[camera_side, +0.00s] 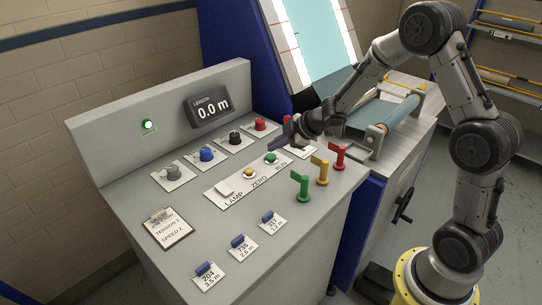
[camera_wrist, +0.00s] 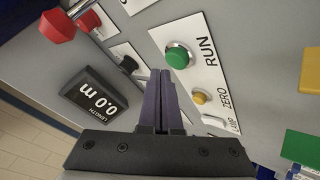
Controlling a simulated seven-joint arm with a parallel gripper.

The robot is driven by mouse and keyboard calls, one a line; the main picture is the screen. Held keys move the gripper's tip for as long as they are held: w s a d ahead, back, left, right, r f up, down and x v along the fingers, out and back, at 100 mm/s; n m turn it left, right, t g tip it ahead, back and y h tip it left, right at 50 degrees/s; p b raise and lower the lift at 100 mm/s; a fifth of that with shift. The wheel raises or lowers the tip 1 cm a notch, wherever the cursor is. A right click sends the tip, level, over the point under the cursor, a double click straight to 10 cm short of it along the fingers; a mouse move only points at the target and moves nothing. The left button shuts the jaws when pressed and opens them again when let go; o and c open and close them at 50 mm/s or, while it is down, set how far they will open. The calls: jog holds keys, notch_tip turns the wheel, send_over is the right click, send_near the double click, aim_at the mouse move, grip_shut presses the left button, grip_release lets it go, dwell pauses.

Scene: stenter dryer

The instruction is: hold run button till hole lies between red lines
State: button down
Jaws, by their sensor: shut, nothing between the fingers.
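The green RUN button (camera_side: 270,158) is on the control panel's white strip. It also shows in the wrist view (camera_wrist: 177,57), with the RUN label beside it. My gripper (camera_side: 272,145) has its dark purple fingers shut and empty. In the wrist view the fingertips (camera_wrist: 163,73) appear just beside the button; I cannot tell whether they touch it. The pale blue cloth (camera_side: 306,25) runs up a lit frame at the back, with thin red lines (camera_side: 287,50) at its sides. No hole shows in the visible cloth. The length display (camera_side: 209,108) reads 0.0 m.
The yellow ZERO button (camera_side: 249,173) and white LAMP switch (camera_side: 225,188) share the strip. Red (camera_side: 261,125), black (camera_side: 235,138), blue (camera_side: 207,153) and grey knobs stand behind. Green (camera_side: 304,187), yellow (camera_side: 322,171) and red levers (camera_side: 340,155) stand right. A green indicator (camera_side: 148,125) is lit.

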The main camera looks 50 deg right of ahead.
aim_at(275, 157)
jog(key=shift+f, duration=0.1)
jog(key=shift+f, duration=0.3)
jog(key=shift+f, duration=0.7)
dwell(2.0)
jog(key=shift+r, duration=0.1)
dwell(1.1)
jog(key=shift+r, duration=1)
jog(key=shift+r, duration=2.5)
